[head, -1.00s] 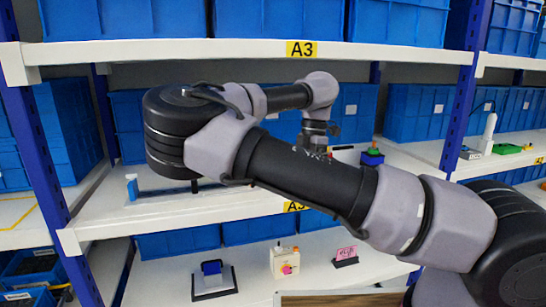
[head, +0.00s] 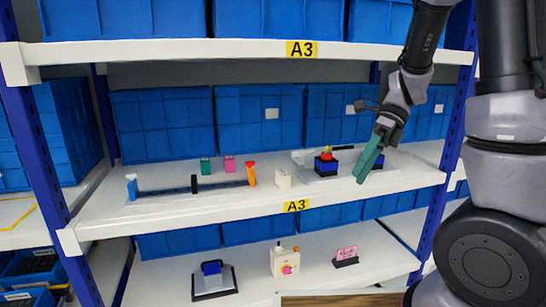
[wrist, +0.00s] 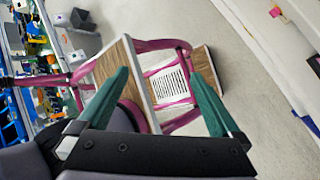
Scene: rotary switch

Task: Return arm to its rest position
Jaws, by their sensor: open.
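My gripper (head: 367,160) hangs at the right in front of the middle shelf, its teal fingers pointing down and to the left. In the wrist view the two fingers (wrist: 160,62) stand wide apart with nothing between them. My arm is folded up at the right side of the head view. A cream box with a pink knob (head: 285,262) stands on the lower shelf. A blue and black device with a red and yellow top (head: 326,163) stands on the middle shelf, left of my gripper and apart from it in the picture.
The middle shelf (head: 240,207) also holds a dark bar between blue and orange end posts (head: 251,174). A blue-topped device (head: 212,280) and a pink sign (head: 346,256) are on the lower shelf. The wrist view shows a pink-framed wooden table (wrist: 113,72) and grey floor.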

